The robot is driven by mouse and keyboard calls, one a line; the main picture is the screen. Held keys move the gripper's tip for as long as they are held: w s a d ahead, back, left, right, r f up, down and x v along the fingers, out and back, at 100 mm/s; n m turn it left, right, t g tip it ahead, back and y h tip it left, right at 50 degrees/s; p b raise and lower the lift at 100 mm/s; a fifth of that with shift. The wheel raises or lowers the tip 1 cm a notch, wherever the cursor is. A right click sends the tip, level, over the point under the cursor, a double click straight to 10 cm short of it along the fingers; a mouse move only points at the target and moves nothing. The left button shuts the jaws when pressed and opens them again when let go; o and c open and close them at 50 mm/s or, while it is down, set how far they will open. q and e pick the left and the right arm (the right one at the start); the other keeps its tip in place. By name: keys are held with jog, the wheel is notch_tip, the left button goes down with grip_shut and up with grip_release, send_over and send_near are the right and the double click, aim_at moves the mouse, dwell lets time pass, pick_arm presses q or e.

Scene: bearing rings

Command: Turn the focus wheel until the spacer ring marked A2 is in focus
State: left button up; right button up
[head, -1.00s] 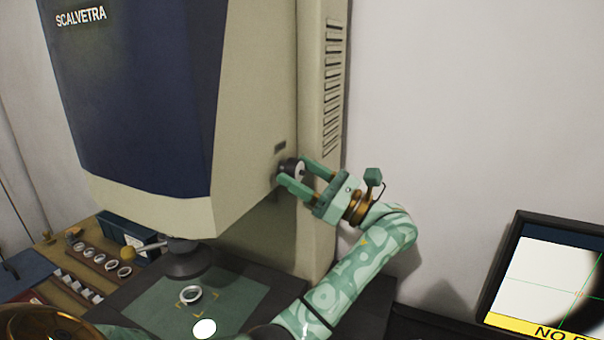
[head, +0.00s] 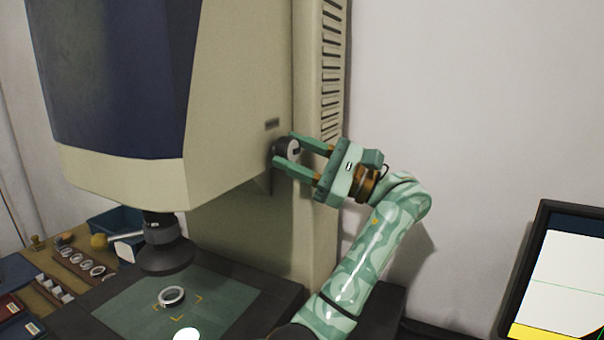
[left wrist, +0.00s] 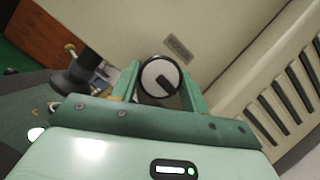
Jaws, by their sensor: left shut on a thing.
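The focus wheel (head: 291,147) is a dark knob with a pale face on the side of the big cream and blue machine. My left gripper (head: 284,149) is shut on it, one finger on each side. In the left wrist view the wheel (left wrist: 160,77) sits between the fingers, its black pointer slanting to the lower right. A metal ring (head: 172,304) lies on the green stage plate (head: 125,305) under the lens; I cannot read a mark on it. The monitor (head: 565,265) at right is cut off; it shows a white field, a green line and a yellow band. My right gripper is not in view.
The lens (head: 165,250) hangs over the stage. A wooden rack (head: 65,280) with several rings and blocks, a teal bin (head: 112,222) and red trays (head: 10,308) stand at left. The wall right of my arm is bare.

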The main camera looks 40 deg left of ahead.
pick_arm(q)
jog(key=o, duration=1)
jog(key=b+v, duration=0.4)
jog(key=v, duration=1.2)
jog(key=shift+w+d+f, duration=0.1)
jog(key=shift+d, duration=0.05)
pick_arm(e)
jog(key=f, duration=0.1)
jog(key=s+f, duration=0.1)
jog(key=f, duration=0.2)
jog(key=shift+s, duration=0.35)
